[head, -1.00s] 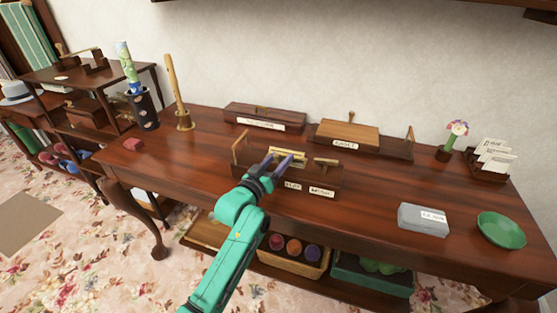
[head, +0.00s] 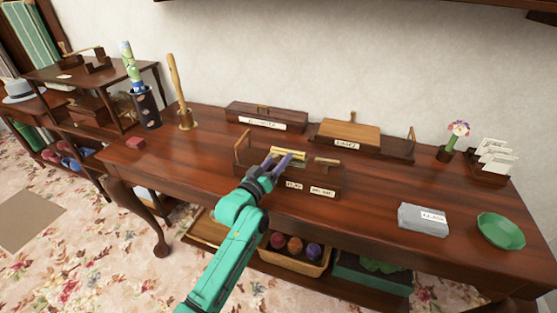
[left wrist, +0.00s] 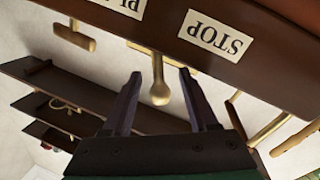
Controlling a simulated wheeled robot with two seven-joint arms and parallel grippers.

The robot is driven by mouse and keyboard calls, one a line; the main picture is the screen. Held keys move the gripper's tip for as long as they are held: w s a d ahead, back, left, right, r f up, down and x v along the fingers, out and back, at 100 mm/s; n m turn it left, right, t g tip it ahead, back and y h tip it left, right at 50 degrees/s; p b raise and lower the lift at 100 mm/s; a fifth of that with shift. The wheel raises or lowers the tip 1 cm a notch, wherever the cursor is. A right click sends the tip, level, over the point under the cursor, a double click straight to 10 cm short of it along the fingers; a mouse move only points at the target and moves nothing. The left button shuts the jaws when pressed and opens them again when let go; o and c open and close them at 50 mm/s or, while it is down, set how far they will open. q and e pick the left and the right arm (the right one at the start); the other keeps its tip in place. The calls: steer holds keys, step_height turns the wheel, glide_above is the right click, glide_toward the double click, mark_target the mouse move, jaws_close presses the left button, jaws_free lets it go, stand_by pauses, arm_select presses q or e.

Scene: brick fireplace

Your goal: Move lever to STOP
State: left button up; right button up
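A dark wooden box (head: 322,178) with white labels on its front stands at the middle front of the table. In the left wrist view, upside down, a STOP label (left wrist: 215,35) and a partly cut-off label starting "PL" (left wrist: 118,4) show on its dark face. A round-ended brass lever (left wrist: 160,92) hangs in that picture between the two labels. My left gripper (head: 277,159) is at the box's front left and hides part of it. In the wrist view its open fingers (left wrist: 160,82) lie on either side of the lever, apart from it. My right gripper is out of view.
Behind the box stand a long labelled wooden box (head: 262,117) and another with a lighter lid (head: 348,132). Bare tabletop (head: 375,190) lies between.

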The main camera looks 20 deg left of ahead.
arm_select(q)
steer(key=shift+s, duration=0.1)
steer(key=v, duration=1.4)
steer(key=shift+s+b, duration=0.2)
steer(key=shift+b, duration=0.15)
steer(key=shift+a, duration=0.1)
